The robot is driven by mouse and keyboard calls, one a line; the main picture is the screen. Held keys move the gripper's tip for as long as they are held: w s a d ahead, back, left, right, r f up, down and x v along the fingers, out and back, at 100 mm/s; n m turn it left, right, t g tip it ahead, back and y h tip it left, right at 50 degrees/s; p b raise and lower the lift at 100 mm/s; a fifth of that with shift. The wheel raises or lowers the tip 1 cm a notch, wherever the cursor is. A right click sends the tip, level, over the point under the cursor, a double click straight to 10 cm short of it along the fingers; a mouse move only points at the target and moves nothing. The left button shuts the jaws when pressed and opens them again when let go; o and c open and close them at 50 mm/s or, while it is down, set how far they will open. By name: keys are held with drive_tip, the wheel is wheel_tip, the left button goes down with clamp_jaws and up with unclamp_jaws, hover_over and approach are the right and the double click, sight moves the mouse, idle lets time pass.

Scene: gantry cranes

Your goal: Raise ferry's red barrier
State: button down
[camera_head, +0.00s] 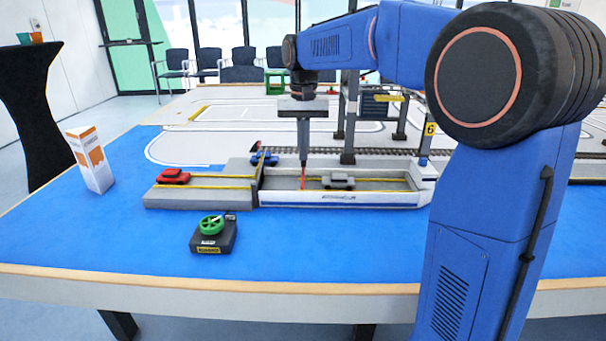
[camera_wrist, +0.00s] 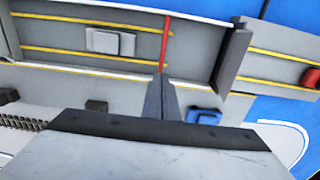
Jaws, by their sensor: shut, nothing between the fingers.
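The ferry (camera_head: 345,199) is a long, low grey hull with yellow deck lines, on the blue tabletop. Its thin red barrier (camera_head: 302,179) shows as a red strip near the ferry's left part. In the wrist view the red barrier (camera_wrist: 166,42) runs across the deck between the yellow lines. My gripper (camera_head: 303,162) points down with its slim fingers shut and empty, close above the barrier's far end. In the wrist view the fingertips (camera_wrist: 160,76) appear at the barrier's near end; I cannot tell whether they touch it.
A grey car (camera_head: 338,181) stands on the deck. A red car (camera_head: 172,176) is on the grey ramp at left; a blue car (camera_head: 264,159) is behind. A box with a green handwheel (camera_head: 211,225) stands in front. A dark crane leg (camera_head: 348,130) rises behind my gripper.

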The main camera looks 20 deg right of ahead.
drive_tip(key=shift+w+d, duration=0.3)
drive_tip(key=shift+w, duration=0.6)
drive_tip(key=shift+w+f, duration=0.15)
drive_tip(key=shift+w+d+f, duration=0.25)
drive_tip(key=shift+w+f, duration=0.3)
drive_tip(key=shift+w, duration=0.2)
drive_tip(key=shift+w+d+f, duration=0.25)
drive_tip(key=shift+w+f, duration=0.25)
drive_tip(key=shift+w, duration=0.2)
wheel_tip(320, 180, up, 10)
drive_tip(key=w+d, duration=0.1)
drive_tip(key=w, duration=0.1)
drive_tip(key=shift+w, duration=0.4)
idle(0.7)
